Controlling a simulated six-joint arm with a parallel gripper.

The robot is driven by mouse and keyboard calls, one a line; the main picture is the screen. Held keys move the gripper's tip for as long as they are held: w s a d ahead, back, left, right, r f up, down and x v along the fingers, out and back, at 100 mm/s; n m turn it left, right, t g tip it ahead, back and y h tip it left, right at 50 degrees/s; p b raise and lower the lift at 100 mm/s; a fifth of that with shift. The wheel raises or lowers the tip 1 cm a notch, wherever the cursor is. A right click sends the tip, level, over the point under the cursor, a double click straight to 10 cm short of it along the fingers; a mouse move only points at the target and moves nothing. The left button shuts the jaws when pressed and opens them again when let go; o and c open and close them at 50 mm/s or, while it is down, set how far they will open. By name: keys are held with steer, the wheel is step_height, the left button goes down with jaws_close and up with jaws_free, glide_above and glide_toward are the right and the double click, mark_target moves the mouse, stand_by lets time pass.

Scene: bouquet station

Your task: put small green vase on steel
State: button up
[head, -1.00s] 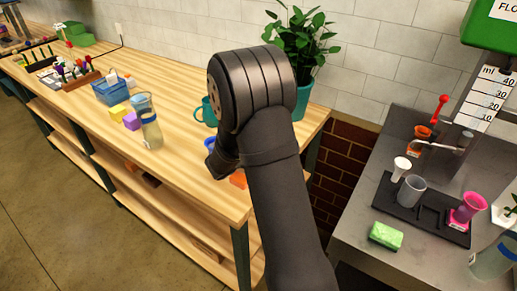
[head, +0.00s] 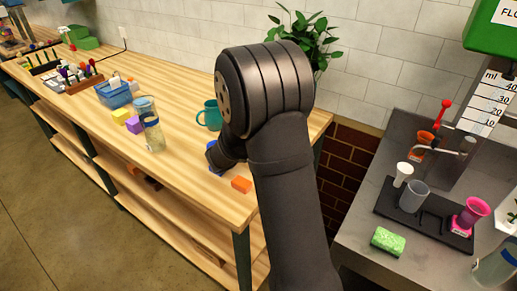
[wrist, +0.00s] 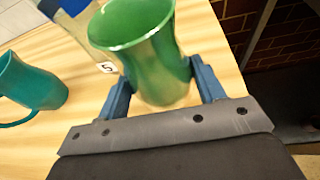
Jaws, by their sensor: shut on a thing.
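The small green vase (wrist: 150,50) is a flared, glossy cup seen from above in the wrist view. My gripper (wrist: 162,88) is shut on it, with one blue finger on each side of its body. In the head view my arm hides the vase, and only a blue bit of my gripper (head: 213,158) shows above the wooden bench. The grey steel counter (head: 355,210) is at the right, across a gap from the bench.
A glass bottle (head: 153,133) stands further left.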

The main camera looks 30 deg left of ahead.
steer(key=w+d+r, duration=0.2)
steer(key=d+r, duration=0.5)
steer(key=d, duration=0.4)
steer(key=shift+w+d, duration=0.15)
steer(key=shift+w, duration=0.05)
stand_by(0.4)
stand_by(2.0)
steer(key=s+a+r+n+g+y, duration=0.3)
steer(key=s+a+r+n+y, duration=0.2)
steer(key=r+n+y, duration=0.2)
steer(key=shift+a+r+y, duration=0.2)
steer(key=shift+r+y, duration=0.1)
steer(key=shift+y, duration=0.1)
steer(key=shift+s, duration=0.15)
